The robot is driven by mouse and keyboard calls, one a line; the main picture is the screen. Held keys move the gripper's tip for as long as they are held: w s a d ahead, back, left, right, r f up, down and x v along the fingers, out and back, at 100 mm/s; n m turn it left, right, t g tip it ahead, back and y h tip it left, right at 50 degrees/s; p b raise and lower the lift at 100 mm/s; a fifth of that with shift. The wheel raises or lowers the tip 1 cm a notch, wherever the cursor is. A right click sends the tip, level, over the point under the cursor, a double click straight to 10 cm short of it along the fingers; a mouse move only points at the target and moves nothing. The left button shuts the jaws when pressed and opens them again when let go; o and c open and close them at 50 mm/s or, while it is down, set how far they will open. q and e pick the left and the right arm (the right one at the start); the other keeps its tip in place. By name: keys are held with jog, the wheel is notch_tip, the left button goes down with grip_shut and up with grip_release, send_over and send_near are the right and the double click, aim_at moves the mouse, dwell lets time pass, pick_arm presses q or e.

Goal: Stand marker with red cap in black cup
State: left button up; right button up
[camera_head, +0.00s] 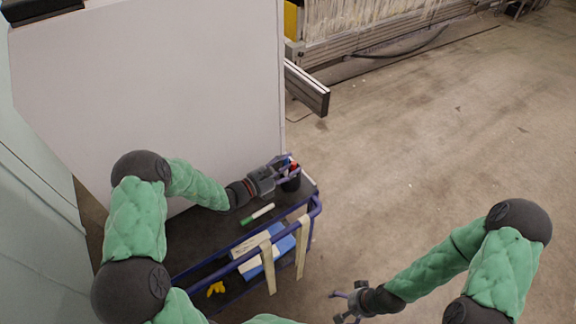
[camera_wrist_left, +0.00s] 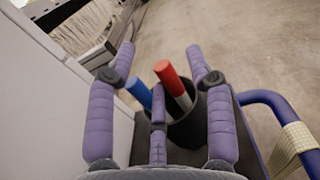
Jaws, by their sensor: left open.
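The marker with the red cap (camera_wrist_left: 172,80) stands tilted in the black cup (camera_wrist_left: 187,130) in the left wrist view, red end up and white barrel going down into it. The cup (camera_head: 291,184) stands at the cart's far right corner in the head view. My left gripper (camera_head: 290,163) is open at the cup. In the wrist view its fingers (camera_wrist_left: 163,72) are spread to either side of the red-capped marker, and a third finger is in front of the cup. I cannot tell whether any finger touches the marker. My right gripper (camera_head: 345,304) is open and empty above the floor.
A blue marker (camera_wrist_left: 138,92) leans at the cup's left, its lower end hidden. A white marker with a green end (camera_head: 257,214) lies on the dark cart top (camera_head: 212,232). The blue cart rail (camera_head: 316,206) edges the right side. A white panel (camera_head: 150,90) rises behind.

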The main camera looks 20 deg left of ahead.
pick_arm(q)
jog(key=v, duration=1.2)
dwell(0.7)
